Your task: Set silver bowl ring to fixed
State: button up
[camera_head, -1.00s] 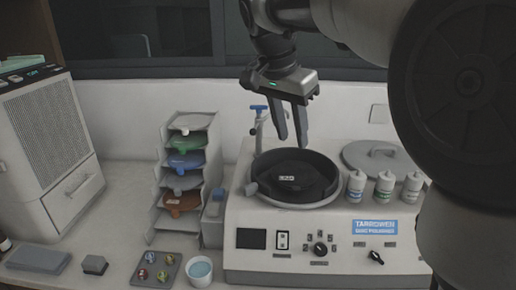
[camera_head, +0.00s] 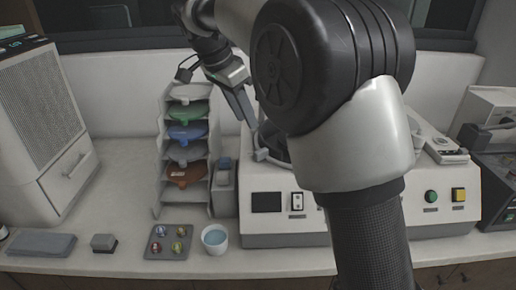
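The silver bowl ring (camera_head: 272,159) runs around the black bowl on the grey polisher (camera_head: 285,232). Only its left part shows, with a small grey lever block (camera_head: 261,154) at its left edge. My arm hides most of the bowl and the ring. My gripper (camera_head: 249,121) points down and to the right, above the left side of the bowl and apart from the ring lever. Its fingers overlap in this view, so their gap cannot be seen. I see nothing held at the visible finger.
A rack of coloured discs (camera_head: 187,150) stands close left of the polisher. A dark machine (camera_head: 492,165) is at the right. My arm blocks the centre view.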

aim_at(261, 150)
jog(key=x, duration=1.2)
jog(key=shift+f+b, duration=0.2)
jog(key=shift+b, duration=0.2)
grip_shut()
